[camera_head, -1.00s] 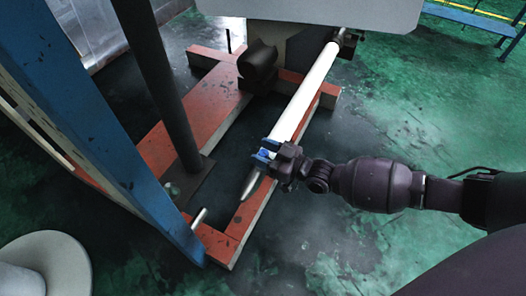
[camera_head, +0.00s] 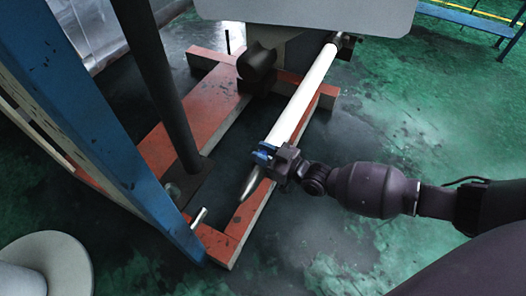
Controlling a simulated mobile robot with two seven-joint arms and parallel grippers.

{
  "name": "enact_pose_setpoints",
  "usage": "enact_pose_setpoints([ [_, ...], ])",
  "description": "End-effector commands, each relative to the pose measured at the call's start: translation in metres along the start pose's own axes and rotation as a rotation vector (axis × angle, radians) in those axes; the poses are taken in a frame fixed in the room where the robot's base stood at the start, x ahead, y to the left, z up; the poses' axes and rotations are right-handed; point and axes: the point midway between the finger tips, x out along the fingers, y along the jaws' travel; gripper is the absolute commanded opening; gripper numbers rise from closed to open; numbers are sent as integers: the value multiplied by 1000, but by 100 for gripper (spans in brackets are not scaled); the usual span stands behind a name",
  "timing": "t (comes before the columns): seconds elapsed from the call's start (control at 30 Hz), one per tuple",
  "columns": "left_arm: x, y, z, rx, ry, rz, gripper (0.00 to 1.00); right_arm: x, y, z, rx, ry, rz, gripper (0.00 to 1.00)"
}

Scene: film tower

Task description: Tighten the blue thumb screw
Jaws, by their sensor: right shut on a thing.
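The blue thumb screw (camera_head: 262,154) sits at the lower end of a long white roll (camera_head: 302,98), near the pointed metal shaft tip (camera_head: 250,183). My right gripper (camera_head: 271,156) comes in from the right and is shut on the blue thumb screw. Its fingers and palm hide part of the screw, so I cannot tell how tight it sits. My left gripper is not in view.
A red frame base (camera_head: 212,108) lies on the floor under the roll. A blue upright beam (camera_head: 95,125) and a dark post (camera_head: 158,85) stand to the left. A pale round disc (camera_head: 62,262) is at the lower left.

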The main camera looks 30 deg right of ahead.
Motion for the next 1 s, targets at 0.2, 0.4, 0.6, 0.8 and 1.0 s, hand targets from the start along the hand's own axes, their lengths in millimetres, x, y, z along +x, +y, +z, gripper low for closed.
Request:
enact_pose_setpoints([
  [0.2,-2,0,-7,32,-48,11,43,2,0,-7,4,6,101,5],
  [0.4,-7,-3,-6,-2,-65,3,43,2,0,-8,7,8,218,5],
  [0.6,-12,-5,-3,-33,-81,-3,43,2,-1,-6,11,5,337,5],
  [0.8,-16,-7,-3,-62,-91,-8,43,2,-1,-5,14,3,457,5],
  [1.0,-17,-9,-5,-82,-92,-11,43,2,-1,-3,16,2,572,5],
])
